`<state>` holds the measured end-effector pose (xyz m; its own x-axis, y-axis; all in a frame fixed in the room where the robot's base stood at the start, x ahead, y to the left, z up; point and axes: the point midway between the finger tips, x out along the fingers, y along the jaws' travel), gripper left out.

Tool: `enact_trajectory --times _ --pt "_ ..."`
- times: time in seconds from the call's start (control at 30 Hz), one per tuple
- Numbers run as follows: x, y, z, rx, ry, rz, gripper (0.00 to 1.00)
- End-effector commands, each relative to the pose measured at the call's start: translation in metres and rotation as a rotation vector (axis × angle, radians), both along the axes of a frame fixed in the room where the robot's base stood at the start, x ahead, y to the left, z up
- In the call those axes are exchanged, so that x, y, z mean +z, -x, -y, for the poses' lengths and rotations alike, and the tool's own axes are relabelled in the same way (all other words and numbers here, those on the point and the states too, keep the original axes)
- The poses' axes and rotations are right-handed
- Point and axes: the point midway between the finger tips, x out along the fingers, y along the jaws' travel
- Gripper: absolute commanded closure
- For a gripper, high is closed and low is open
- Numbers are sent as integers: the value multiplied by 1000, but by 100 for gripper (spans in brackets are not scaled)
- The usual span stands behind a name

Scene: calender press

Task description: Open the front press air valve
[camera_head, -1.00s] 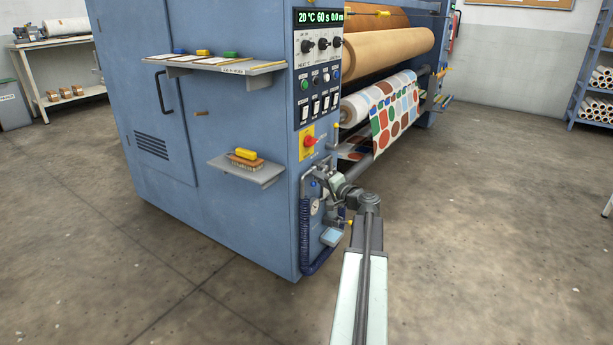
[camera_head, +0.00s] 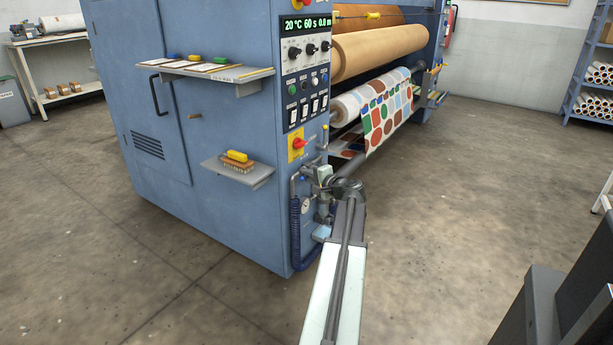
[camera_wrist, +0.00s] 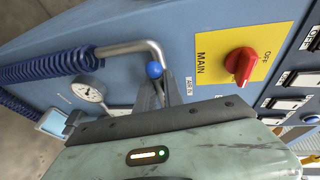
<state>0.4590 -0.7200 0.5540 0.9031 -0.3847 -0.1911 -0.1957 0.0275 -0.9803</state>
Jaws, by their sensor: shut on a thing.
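The air valve sits low on the front corner of the blue press, beside the label "AIR". In the wrist view its lever ends in a blue ball knob (camera_wrist: 154,70), in front of a bent grey pipe (camera_wrist: 135,48). My gripper (camera_wrist: 156,88) is shut on the valve lever just below the knob. The fingers hide most of the lever and the valve body, so its exact angle cannot be told. In the head view my gripper (camera_head: 308,176) is at the press's lower front corner, below the red main switch (camera_head: 299,143).
A pressure gauge (camera_wrist: 88,91) and a coiled blue hose (camera_wrist: 48,66) are beside the valve. The yellow MAIN switch plate (camera_wrist: 222,55) is close to the right in the wrist view. A small shelf (camera_head: 238,171) juts out to the left. The floor to the right is open.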

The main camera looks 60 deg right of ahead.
Motion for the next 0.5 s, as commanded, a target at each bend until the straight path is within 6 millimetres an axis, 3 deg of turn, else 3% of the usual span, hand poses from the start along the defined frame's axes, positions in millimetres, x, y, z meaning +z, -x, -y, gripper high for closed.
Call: enact_trajectory --times 0.1,0.13,0.2,0.5 --pt "1 -1 -1 5 -4 6 100" --pt "1 0 0 4 -4 7 83" --pt "2 2 1 0 -3 6 67" --pt "1 7 5 -8 -1 4 67"
